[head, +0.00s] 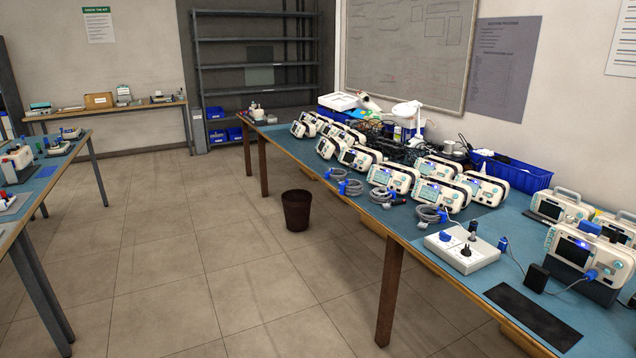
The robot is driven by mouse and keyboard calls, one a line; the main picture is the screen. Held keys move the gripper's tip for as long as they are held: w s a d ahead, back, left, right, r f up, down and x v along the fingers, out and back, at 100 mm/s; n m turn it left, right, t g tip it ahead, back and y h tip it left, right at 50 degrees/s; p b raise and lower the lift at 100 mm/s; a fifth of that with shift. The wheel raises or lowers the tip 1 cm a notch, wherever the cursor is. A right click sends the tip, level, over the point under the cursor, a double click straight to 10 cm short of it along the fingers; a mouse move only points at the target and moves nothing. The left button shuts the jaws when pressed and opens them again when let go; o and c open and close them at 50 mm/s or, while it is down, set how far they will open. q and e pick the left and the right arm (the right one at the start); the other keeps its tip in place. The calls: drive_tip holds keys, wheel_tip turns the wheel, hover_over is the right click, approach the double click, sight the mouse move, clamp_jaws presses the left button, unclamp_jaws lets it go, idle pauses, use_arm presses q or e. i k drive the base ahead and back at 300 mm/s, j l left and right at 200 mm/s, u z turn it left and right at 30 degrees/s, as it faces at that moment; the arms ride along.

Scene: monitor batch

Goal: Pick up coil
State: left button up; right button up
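Several grey cable coils with blue connectors lie along the front edge of the long blue-topped table (404,227) on the right. One coil (431,213) lies nearest, just behind the white test box. Another coil (382,195) lies left of it, and a third coil (350,187) farther left along the edge. A bluish cable end (335,173) lies farther back. The coils sit in front of rows of white monitors (441,195). Neither of my grippers shows in the head view.
A brown bin (297,210) stands on the floor by the table. Open tiled floor lies between this table and the left table (68,160).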

sight(343, 189)
drive_tip(key=i, duration=2)
